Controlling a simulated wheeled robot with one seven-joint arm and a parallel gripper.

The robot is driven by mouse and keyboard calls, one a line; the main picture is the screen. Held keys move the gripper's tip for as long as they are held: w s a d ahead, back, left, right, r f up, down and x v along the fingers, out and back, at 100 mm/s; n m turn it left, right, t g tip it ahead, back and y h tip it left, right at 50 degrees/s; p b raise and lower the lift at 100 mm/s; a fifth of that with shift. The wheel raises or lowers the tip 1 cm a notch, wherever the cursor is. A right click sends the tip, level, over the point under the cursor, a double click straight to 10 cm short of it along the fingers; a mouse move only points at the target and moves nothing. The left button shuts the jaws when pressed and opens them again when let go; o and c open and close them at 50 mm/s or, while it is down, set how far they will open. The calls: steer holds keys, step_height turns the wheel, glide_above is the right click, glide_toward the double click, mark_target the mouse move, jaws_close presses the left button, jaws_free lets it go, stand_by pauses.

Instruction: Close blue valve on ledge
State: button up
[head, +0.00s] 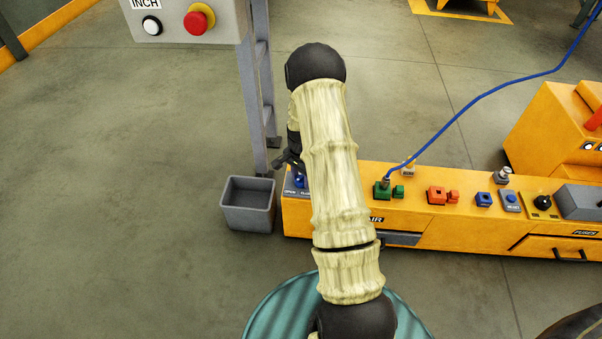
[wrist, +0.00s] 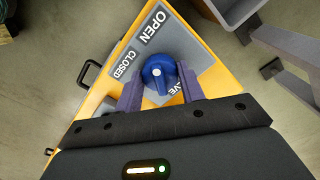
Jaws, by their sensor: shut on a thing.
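The blue valve (wrist: 160,72) is a round knob with a raised grip and a white dot, on a grey plate (wrist: 203,62) marked OPEN and CLOSED. The dot is on the knob's left half, and CLOSED is printed to the left of the knob. My gripper (wrist: 160,90) has one finger on each side of the knob and is shut on it. In the head view my gripper (head: 292,164) is at the left end of the yellow ledge (head: 412,209), and only a bit of the blue valve (head: 299,181) shows beneath it. My arm hides part of the ledge.
A grey bin (head: 249,204) stands on the floor left of the ledge, beside a grey post (head: 256,100). Green and orange fittings, blue parts and a black knob (head: 543,202) line the ledge to the right. A blue hose (head: 470,102) rises from the green fitting (head: 383,190).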

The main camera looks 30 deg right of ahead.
steer(key=n+p, duration=0.1)
steer(key=p, duration=0.1)
steer(key=n+p, duration=0.2)
steer(key=shift+r, duration=0.25)
steer(key=n+p, duration=0.4)
steer(key=n, duration=0.1)
steer(key=n+p, duration=0.3)
steer(key=n, duration=0.1)
steer(key=shift+f, duration=0.1)
steer(key=shift+w+f+n+p, duration=0.1)
steer(key=shift+n+p, duration=1.1)
steer(key=shift+n, duration=0.9)
steer(key=o, duration=1)
